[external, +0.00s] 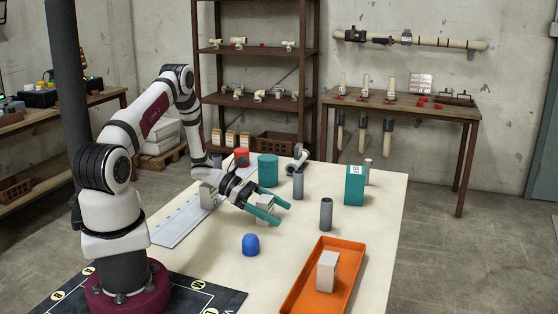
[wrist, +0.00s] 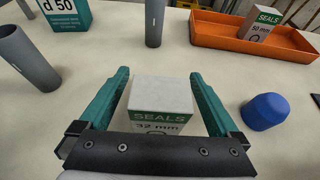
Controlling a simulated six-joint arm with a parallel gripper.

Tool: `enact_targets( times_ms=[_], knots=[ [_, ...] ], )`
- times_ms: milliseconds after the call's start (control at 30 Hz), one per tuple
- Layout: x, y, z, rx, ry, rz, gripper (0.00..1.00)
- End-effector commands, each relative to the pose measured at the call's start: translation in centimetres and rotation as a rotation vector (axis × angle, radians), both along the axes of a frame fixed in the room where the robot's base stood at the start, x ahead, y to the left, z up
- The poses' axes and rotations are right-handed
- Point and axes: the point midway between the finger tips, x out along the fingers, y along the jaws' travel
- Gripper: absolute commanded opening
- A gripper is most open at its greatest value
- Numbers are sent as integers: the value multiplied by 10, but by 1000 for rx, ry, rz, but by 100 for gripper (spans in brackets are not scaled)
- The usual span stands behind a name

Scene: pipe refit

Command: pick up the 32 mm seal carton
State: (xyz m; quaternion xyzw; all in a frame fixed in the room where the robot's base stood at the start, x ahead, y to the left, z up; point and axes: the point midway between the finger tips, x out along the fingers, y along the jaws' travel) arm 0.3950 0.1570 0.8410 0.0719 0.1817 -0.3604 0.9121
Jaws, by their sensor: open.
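The 32 mm seal carton (wrist: 160,105) is a small white box with a green band reading "SEALS 32 mm". In the wrist view it stands between the two teal fingers of my gripper (wrist: 158,74), with a gap on each side. My gripper is open. In the external view my gripper (external: 281,213) is low over the table, and the carton (external: 264,217) is partly hidden by the fingers.
An orange tray (external: 298,293) holds a similar carton (wrist: 261,22) marked 50 mm. A blue cap (external: 251,245) stands near the carton. Grey pipe pieces (external: 326,213), a teal d 50 box (external: 354,186) and a teal cylinder (external: 268,170) stand around.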

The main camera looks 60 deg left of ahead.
Motion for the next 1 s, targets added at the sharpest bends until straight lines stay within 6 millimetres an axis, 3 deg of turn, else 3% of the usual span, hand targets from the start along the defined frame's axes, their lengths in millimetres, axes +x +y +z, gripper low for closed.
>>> enact_targets(
  times_ms=[167,667,1000],
  knots=[
    [0,0,0,0,0,0,96],
    [0,0,0,0,0,0,7],
    [0,0,8,0,0,0,6]
  ],
)
